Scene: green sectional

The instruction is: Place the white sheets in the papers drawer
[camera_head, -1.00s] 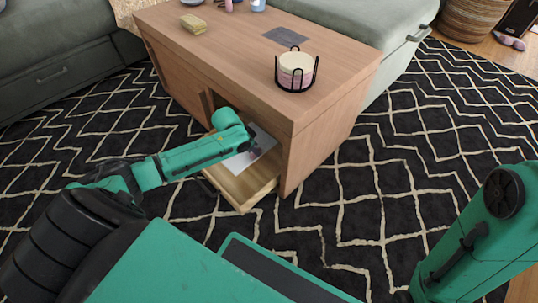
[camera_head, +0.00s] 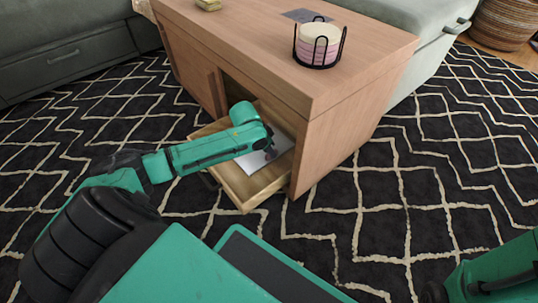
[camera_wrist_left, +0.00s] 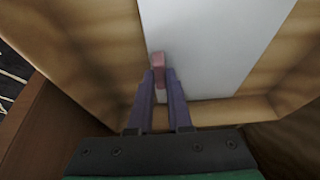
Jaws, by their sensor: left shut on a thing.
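A white sheet (camera_head: 256,162) lies inside the open wooden drawer (camera_head: 232,180) of the coffee table. The sheet (camera_wrist_left: 215,40) also shows in the left wrist view, flat over the drawer floor. My left gripper (camera_head: 271,153) reaches down into the drawer over the sheet. In the left wrist view its purple fingers (camera_wrist_left: 161,75) are close together on a small pink thing (camera_wrist_left: 157,68), against the sheet's edge. I cannot tell whether the sheet is gripped too. My right gripper is out of view; only part of my right arm shows at the lower right.
The wooden coffee table (camera_head: 345,85) bears a black wire holder (camera_head: 318,45) with pink and white discs, a grey sheet (camera_head: 303,16) and a small yellowish stack (camera_head: 208,4). Green sofas stand behind. The patterned rug (camera_head: 420,175) is clear at right.

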